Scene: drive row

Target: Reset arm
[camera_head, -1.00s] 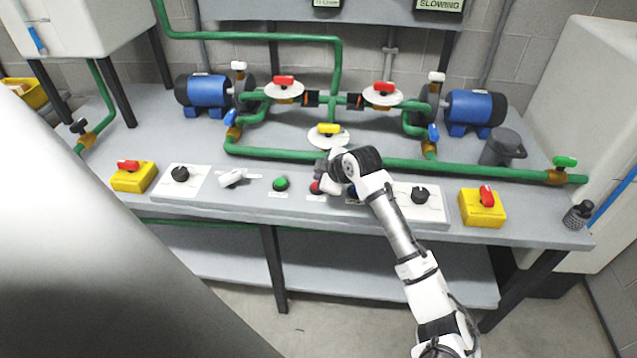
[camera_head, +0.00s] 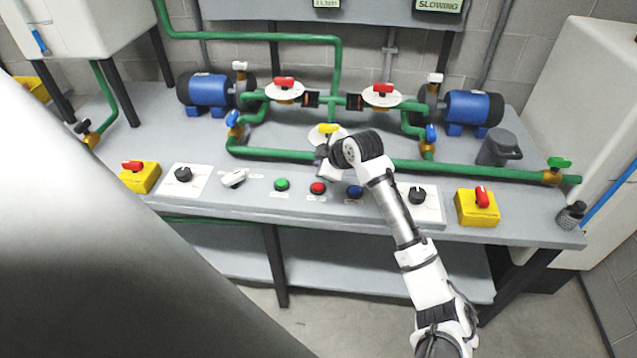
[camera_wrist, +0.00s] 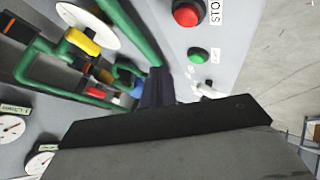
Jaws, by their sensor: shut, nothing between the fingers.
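My arm reaches up from the lower right in the head view. My gripper (camera_head: 323,160) hangs above the bench, just behind the control strip, and is partly hidden by my wrist. In the wrist view the dark fingers (camera_wrist: 155,88) are together with nothing between them. The red button (camera_head: 318,188) and green button (camera_head: 282,184) are in front of the gripper, apart from it. The blue button (camera_head: 355,191) is beside my forearm.
Green pipes (camera_head: 480,167) run across the bench behind the strip. A yellow-handled valve (camera_head: 328,129) is close to the gripper. Yellow switch boxes stand at left (camera_head: 140,177) and right (camera_head: 477,208). Blue pumps (camera_head: 207,90) sit at the back.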

